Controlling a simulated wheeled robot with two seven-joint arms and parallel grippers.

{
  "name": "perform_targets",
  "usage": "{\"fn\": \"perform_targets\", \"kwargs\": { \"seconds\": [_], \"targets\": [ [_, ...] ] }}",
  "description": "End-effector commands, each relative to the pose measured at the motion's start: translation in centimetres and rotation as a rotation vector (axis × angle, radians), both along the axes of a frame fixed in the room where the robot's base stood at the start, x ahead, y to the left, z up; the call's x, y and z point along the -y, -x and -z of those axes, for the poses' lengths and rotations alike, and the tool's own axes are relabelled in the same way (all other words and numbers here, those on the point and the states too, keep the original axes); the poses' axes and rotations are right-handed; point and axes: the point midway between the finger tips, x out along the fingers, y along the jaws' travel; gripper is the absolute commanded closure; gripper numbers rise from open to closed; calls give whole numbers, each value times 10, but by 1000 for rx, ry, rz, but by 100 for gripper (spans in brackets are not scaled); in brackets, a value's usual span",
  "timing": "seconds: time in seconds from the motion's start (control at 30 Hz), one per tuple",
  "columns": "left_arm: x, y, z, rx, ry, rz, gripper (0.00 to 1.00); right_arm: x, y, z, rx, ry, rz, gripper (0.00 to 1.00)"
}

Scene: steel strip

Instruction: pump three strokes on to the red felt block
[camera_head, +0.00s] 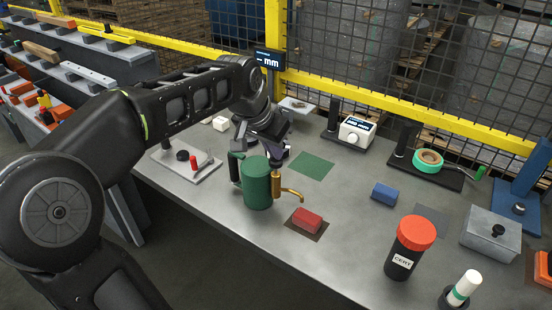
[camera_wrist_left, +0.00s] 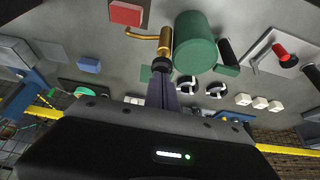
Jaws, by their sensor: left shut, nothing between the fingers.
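The green pump can (camera_head: 257,184) stands upright on the steel bench, with a brass pump column and curved spout (camera_head: 290,193) on its right side. It also shows in the wrist view (camera_wrist_left: 195,42), where a black knob (camera_wrist_left: 161,65) tops the brass column. The red felt block (camera_head: 307,219) lies on a dark square just right of the can, near the spout's end; it shows at the top of the wrist view (camera_wrist_left: 126,12). My left gripper (camera_head: 274,146) is shut and empty, its fingertips (camera_wrist_left: 163,80) at the knob; whether they touch it I cannot tell. My right gripper is out of view.
A blue block (camera_head: 384,194) and a black jar with red lid (camera_head: 411,247) stand to the right. A plate with a red handle (camera_head: 194,163) lies left of the can. A green square (camera_head: 311,165) is clear behind. A yellow-railed fence (camera_head: 400,103) backs the bench.

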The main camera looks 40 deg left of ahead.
Motion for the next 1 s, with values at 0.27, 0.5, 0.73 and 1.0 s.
{"fn": "perform_targets", "kwargs": {
  "seconds": [0.27,0.5,0.73,1.0],
  "targets": [
    [0,1,11,-8,1,0,100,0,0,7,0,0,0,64],
    [0,1,12,-9,2,1,100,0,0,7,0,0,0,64],
    [0,1,-3,-10,2,1,100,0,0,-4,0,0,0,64],
    [0,2,-2,-10,2,1,100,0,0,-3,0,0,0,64]
  ]
}}
